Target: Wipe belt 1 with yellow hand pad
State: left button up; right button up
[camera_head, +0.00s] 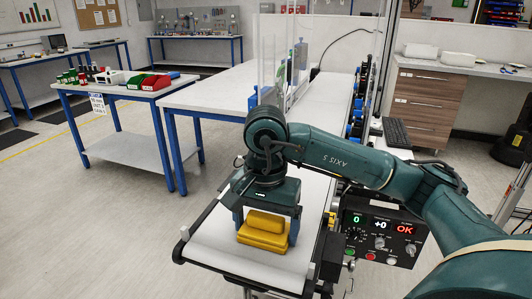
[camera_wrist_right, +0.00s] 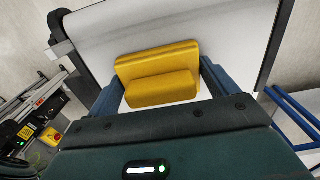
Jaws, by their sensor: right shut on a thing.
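The yellow hand pad (camera_head: 263,234) is a two-tiered yellow block on the white belt (camera_head: 237,256), near the belt's front end. My right gripper (camera_head: 266,222) is shut on the pad, with a blue finger on each side of its upper part. In the right wrist view the pad (camera_wrist_right: 160,75) lies between the two blue fingers over the white belt surface. It seems to rest on the belt, though its underside is hidden. My left gripper is not in view.
A control box (camera_head: 382,232) with a lit display stands at the right of the belt. A white table (camera_head: 212,93) with blue legs runs along the left of the conveyor. Bottles and clear panels (camera_head: 292,65) stand further back.

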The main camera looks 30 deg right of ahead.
aim_at(265, 218)
jog(key=shift+s+a, duration=0.25)
jog(key=shift+a, duration=0.1)
notch_tip(265, 218, up, 3)
jog(key=shift+s+a+f+p, duration=0.1)
jog(key=shift+p, duration=0.55)
jog(key=shift+d+r+p, duration=0.2)
jog(key=shift+r+p, duration=0.25)
jog(key=shift+r, duration=0.2)
jog(key=shift+a+r+p, duration=0.1)
jog(key=shift+r+p, duration=0.35)
jog(key=shift+r, duration=0.4)
notch_tip(265, 218, up, 2)
jog(key=shift+r+p, duration=0.1)
jog(key=shift+p, duration=0.6)
jog(key=shift+r, duration=0.1)
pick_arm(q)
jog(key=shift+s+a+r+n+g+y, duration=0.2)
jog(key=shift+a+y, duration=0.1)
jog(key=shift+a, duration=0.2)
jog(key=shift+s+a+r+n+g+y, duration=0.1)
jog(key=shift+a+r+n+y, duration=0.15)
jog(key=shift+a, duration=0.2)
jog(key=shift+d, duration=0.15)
